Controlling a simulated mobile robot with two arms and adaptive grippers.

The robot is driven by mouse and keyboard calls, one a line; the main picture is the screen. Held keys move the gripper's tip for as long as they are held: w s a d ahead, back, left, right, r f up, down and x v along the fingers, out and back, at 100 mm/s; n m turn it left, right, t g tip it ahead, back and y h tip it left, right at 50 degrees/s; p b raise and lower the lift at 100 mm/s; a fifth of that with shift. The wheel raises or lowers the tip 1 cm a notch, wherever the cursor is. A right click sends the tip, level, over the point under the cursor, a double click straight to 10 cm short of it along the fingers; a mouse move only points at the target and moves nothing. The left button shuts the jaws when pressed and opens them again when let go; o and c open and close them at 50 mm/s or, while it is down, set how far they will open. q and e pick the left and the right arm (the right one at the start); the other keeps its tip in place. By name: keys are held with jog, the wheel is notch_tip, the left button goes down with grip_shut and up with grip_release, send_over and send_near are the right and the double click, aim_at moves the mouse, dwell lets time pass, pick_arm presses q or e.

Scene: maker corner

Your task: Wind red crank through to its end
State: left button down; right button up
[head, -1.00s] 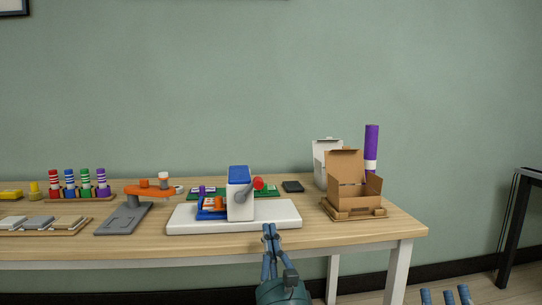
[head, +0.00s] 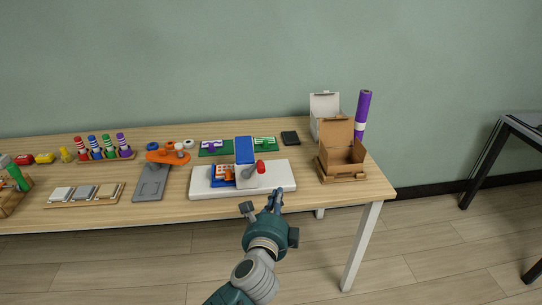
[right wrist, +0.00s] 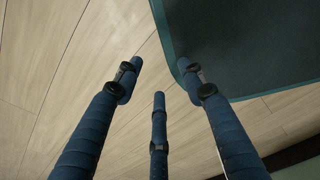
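The red crank knob (head: 261,166) sits on a short grey arm at the front right of a pale upright housing with a blue top (head: 244,150). The housing stands on a white base plate (head: 285,180) on the table, with a blue and orange part (head: 222,175) at its left. My left gripper (head: 276,194) is in front of the base plate's right part, below the knob in the picture and apart from it.
An open brown box (head: 342,152) stands right of the crank device, with a purple roll (head: 362,110) behind it. An orange and grey device (head: 152,178) stands to the left. Green boards (head: 213,149) and a black pad (head: 290,138) lie behind. The floor in front is clear.

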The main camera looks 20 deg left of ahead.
pick_arm(q)
jog(key=w+a+p, duration=0.2)
jog(key=w+a, duration=0.3)
jog(key=w, duration=0.2)
jog(key=shift+w+a, duration=0.15)
jog(key=shift+w, duration=0.25)
pick_arm(e)
jog(key=r, duration=0.1)
jog(key=s+r, duration=0.1)
jog(key=shift+r, duration=0.35)
jog(key=shift+d, duration=0.1)
pick_arm(q)
jog(key=shift+s+r, duration=0.1)
jog(key=shift+s+a+r+n, duration=0.25)
jog(key=shift+a+r+n, duration=0.25)
jog(key=shift+a, duration=0.05)
pick_arm(e)
jog(key=shift+s+f, duration=0.1)
jog(key=shift+f, duration=0.1)
